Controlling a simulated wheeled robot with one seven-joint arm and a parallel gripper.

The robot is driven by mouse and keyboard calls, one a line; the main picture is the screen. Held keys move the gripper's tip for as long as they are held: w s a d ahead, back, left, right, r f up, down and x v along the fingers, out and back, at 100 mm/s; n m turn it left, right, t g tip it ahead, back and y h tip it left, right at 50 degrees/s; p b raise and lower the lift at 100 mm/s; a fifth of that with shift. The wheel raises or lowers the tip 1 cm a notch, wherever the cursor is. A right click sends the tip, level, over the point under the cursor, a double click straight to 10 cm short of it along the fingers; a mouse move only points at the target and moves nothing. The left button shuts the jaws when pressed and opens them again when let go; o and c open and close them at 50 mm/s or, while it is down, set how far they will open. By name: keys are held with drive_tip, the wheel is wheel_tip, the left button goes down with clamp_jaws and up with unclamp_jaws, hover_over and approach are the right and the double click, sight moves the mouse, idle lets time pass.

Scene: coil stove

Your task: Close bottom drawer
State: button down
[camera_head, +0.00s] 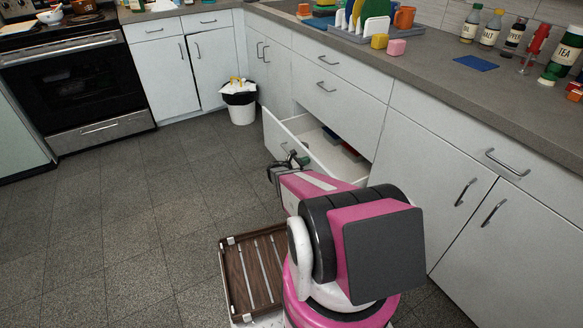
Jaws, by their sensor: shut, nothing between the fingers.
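The bottom drawer (280,136) is pulled open from the white cabinet under the right-hand counter. Its inside shows, with a blue item (331,135) and a red item (350,149) in it. My gripper (286,160) is at the end of my pink arm, close to the drawer's front face near its handle. It is shut with nothing held. I cannot tell whether it touches the drawer front. My arm hides the near end of the drawer.
Closed drawers (340,92) sit above the open one. A white bin (240,102) stands beyond the drawer by the corner cabinets. The tiled floor (130,220) to the left is clear. The oven (68,82) is at the far left. Bottles and blocks stand on the counter (440,75).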

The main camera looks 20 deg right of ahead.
sight(316, 160)
drive_tip(key=w+d, duration=0.2)
drive_tip(key=d, duration=0.9)
drive_tip(key=w+d, duration=0.2)
drive_tip(key=d, duration=0.9)
drive_tip(key=shift+w+d, duration=0.2)
drive_tip(key=shift+w, duration=0.1)
drive_tip(key=shift+d, duration=0.15)
drive_tip(key=s+a, duration=0.3)
drive_tip(key=a, duration=1.1)
drive_tip(key=shift+a, duration=0.3)
